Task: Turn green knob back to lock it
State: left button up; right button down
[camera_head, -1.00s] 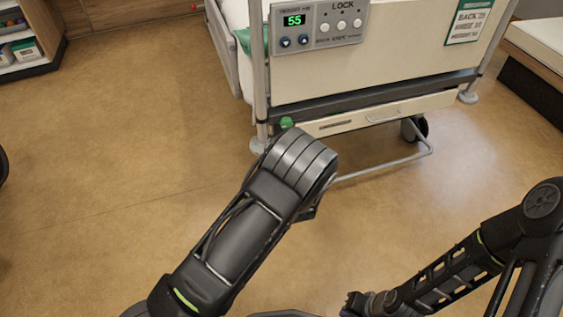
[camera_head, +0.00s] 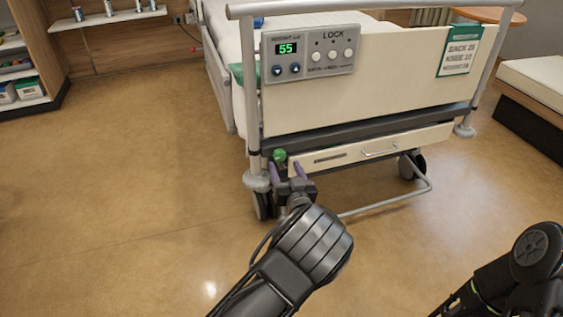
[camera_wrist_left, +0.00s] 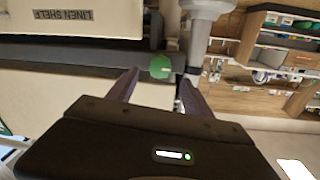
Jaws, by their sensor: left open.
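The green knob (camera_head: 279,155) sits at the lower left corner of the bed's end, beside the drawer panel. It also shows in the left wrist view (camera_wrist_left: 160,67), just beyond the fingertips and between them. My left gripper (camera_head: 286,167) is open, its two purple-grey fingers pointing at the knob. In the left wrist view the fingers (camera_wrist_left: 159,82) stand apart on either side, with nothing held between them. I cannot tell whether either finger touches the knob. My right arm shows at the lower right of the head view, but its gripper is out of view.
The bed's end carries a control panel (camera_head: 310,58) reading 55 and a green-edged sign (camera_head: 459,50). A drawer (camera_head: 375,147) lies right of the knob. A caster (camera_head: 408,166) and a low bar (camera_head: 390,203) are below. The floor at left is clear.

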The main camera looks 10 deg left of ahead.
aim_at(280, 156)
pick_arm(q)
jog(key=b+x, duration=0.1)
jog(key=x, duration=0.3)
jog(key=shift+f, duration=0.1)
jog(key=shift+w+a, duration=0.2)
jog(key=shift+w, duration=0.2)
jog(key=shift+c, duration=0.2)
grip_shut()
